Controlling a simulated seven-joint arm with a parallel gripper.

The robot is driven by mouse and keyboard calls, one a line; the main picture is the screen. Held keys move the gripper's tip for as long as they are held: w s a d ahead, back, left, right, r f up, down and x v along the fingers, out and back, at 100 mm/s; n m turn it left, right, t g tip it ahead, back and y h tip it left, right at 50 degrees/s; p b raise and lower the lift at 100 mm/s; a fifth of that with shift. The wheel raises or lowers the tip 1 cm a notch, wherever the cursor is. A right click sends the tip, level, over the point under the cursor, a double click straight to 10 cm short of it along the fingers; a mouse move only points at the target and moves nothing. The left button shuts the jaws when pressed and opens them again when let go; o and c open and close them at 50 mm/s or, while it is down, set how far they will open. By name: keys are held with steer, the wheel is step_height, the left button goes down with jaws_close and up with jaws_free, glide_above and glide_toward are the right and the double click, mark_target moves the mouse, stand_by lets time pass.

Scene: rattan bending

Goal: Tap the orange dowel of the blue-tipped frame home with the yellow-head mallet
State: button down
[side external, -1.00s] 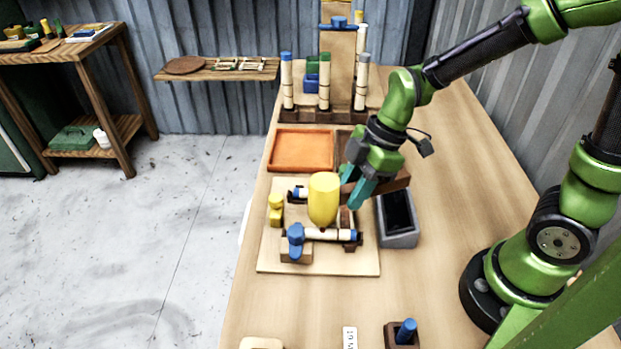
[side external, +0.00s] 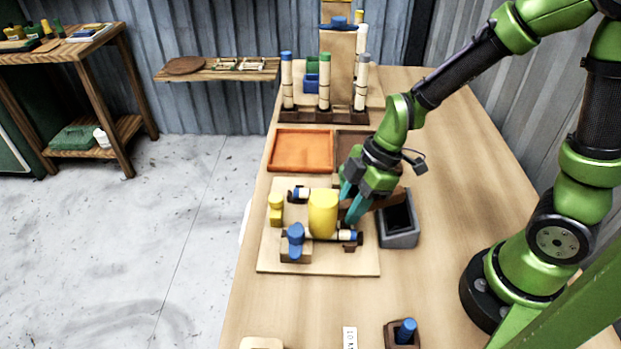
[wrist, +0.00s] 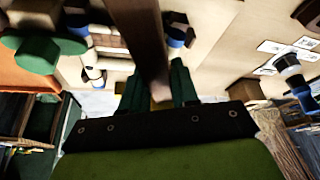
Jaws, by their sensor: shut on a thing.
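My gripper (side external: 354,203) is shut on the brown handle (side external: 388,201) of the mallet. The handle also runs between the fingers in the wrist view (wrist: 145,40). The mallet's yellow head (side external: 323,213) is low over the middle of the blue-tipped frame (side external: 346,235), in front of its near pole in the side view. I cannot tell whether the head touches it. The frame's pale poles with blue ends lie in a jig on a light board (side external: 330,267). The orange dowel is not visible and seems hidden by the head.
A blue-topped clamp (side external: 295,240) and yellow block (side external: 276,209) stand left of the head. A grey open bin (side external: 400,235) is close on the right. An orange tray (side external: 302,150) and a rack of upright poles (side external: 325,85) are behind. The table's right side is clear.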

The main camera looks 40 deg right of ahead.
steer(key=shift+r, duration=1.8)
steer(key=shift+r, duration=2.55)
